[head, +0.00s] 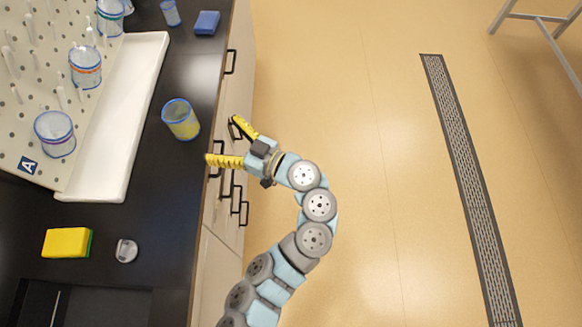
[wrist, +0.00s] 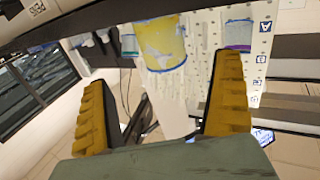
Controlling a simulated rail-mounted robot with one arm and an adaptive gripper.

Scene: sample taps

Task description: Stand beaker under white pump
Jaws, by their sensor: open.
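A clear beaker with a blue rim and yellow in it or on its wall (head: 181,121) stands upright on the black counter, near its front edge. In the wrist view the beaker (wrist: 164,45) shows upside down, beyond the fingertips and between the lines of the two fingers. My gripper (head: 221,139) is open and empty, its yellow fingers spread at the counter edge, to the right of the beaker and apart from it. Its fingers also frame the wrist view (wrist: 162,93). I cannot make out a white pump in either view.
A white tray (head: 108,150) lies behind the beaker below a pegboard (head: 20,125) with several banded jars. A yellow sponge (head: 66,242), a small grey round object (head: 126,251), a blue block (head: 207,22) and another blue-rimmed vessel (head: 170,13) are on the counter.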

